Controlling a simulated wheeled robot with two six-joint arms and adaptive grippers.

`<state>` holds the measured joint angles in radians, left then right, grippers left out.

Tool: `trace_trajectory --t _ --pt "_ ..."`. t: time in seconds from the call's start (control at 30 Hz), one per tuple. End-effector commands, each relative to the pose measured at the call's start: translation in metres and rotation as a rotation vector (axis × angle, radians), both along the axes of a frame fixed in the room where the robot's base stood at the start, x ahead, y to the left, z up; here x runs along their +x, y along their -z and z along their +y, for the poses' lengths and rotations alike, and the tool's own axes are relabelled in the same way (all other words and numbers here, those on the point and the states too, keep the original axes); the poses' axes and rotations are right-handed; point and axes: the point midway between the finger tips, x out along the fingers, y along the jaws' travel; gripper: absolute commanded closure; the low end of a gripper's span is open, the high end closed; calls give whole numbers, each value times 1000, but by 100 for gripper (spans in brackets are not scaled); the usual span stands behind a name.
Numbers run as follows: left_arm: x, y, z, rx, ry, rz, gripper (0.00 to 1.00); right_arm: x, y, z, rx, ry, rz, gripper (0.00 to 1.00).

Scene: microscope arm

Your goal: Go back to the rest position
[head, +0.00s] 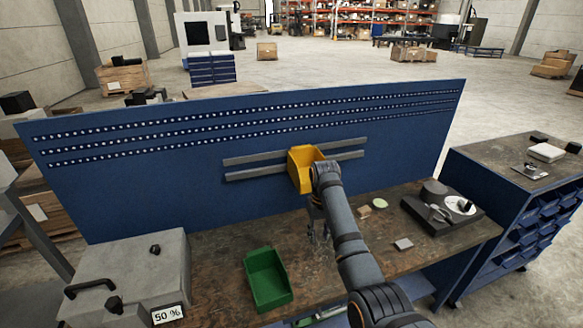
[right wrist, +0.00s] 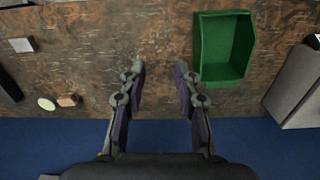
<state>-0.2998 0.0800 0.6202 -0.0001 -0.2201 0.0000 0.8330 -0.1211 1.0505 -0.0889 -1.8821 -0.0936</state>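My right gripper (head: 319,232) hangs over the middle of the workbench (head: 215,270), pointing down, with my right arm reaching in from the lower right. In the right wrist view my right gripper (right wrist: 160,72) is open, with nothing between its fingers. The wrist partly covers a yellow bin (head: 299,172) hung on the grey rails of the blue back panel (head: 150,190). A green bin (head: 267,280) stands on the bench to the left of the gripper, apart from it; it also shows in the right wrist view (right wrist: 225,47). My left gripper does not show.
A grey case (head: 130,275) with a "50 %" label stands at the bench's left end. A dark tray (head: 420,212) with a white disc lies at the right. A small grey block (head: 403,244) and a pale green disc (head: 380,203) lie nearby. A blue cabinet (head: 500,210) stands beyond.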

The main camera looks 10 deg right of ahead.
Motion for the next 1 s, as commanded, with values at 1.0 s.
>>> trace_trajectory --t 1.0 --pt "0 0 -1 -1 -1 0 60 -301 79 -83 -63 78 -310 68"
